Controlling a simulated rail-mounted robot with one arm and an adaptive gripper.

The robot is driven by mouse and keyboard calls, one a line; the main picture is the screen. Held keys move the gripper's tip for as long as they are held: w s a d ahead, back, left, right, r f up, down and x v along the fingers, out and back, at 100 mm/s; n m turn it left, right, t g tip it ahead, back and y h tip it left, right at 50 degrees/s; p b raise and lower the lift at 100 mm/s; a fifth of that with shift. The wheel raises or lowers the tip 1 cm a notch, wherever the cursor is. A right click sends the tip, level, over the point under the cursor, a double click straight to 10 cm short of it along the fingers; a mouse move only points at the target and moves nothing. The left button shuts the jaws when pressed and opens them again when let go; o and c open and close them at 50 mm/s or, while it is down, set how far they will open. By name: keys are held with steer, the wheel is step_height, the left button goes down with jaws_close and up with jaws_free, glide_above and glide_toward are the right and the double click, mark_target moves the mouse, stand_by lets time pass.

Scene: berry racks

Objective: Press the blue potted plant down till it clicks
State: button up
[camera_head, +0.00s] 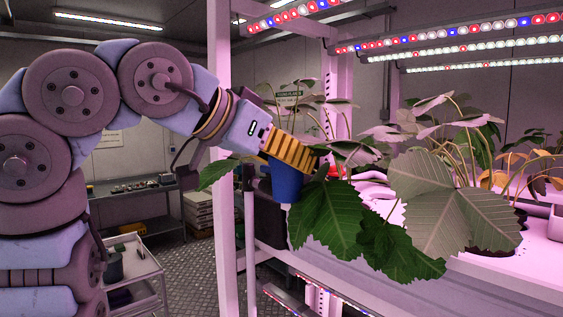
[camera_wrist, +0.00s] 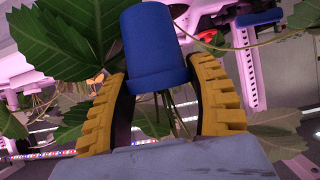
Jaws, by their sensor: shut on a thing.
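The blue pot (camera_head: 287,184) is held in the air at the left end of the rack, just below my gripper (camera_head: 292,152). The yellow ridged fingers are shut on it near its rim. In the wrist view the blue pot (camera_wrist: 158,50) lies between the two fingers (camera_wrist: 160,100), with its base toward the top of the picture. Stems show between the fingers. Large green leaves (camera_head: 330,215) spread beside the pot and hang down to the right. They overlap neighbouring foliage, so which leaves belong to this plant is partly unclear.
A white rack shelf (camera_head: 520,268) with several leafy plants (camera_head: 455,200) runs to the right. A white upright post (camera_head: 222,240) stands just left of the pot. Lit lamp bars (camera_head: 460,45) hang above. A trolley (camera_head: 135,275) stands at lower left.

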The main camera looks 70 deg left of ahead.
steer(key=w+a+r+p, duration=0.2)
steer(key=w+a+p, duration=0.25)
steer(key=w, duration=0.35)
steer(key=w+a+r+p, duration=0.2)
steer(key=w+a+p, duration=0.3)
steer(key=w, duration=0.4)
steer(key=w+d+p+x, duration=0.1)
steer(key=p+x, duration=0.3)
steer(key=x, duration=0.7)
steer(key=shift+d+f+b, duration=0.2)
steer(key=shift+f+b, duration=2.25)
steer(key=shift+f, duration=0.7)
steer(key=shift+f+b, duration=0.85)
steer(key=shift+b, duration=0.25)
steer(key=o, duration=1.3)
steer(key=shift+f, duration=0.1)
steer(key=shift+s, duration=0.1)
